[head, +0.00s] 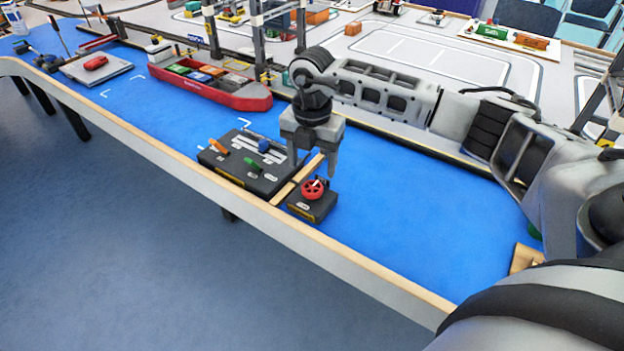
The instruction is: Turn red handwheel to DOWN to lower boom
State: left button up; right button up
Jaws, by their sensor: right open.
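The red handwheel (313,189) sits on top of a small dark control box (312,208) near the front edge of the blue table. A white pointer or mark shows on the wheel; the box's labels are too small to read. My right gripper (312,170) reaches in from the right and points down just above and behind the wheel. Its two fingers are apart, with nothing seen between them. Whether a fingertip touches the wheel I cannot tell. The boom that the wheel moves cannot be picked out for certain. My left gripper is not in view.
A dark lever panel (245,178) with orange, green and blue handles stands just left of the handwheel box, with a wooden strip (297,181) between them. A red container ship (210,88) lies behind. Blue table surface (420,225) is clear to the right.

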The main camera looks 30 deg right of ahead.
aim_at(312, 187)
notch_tip(312, 187, down, 6)
jog(key=shift+f, duration=0.25)
jog(key=c, duration=1)
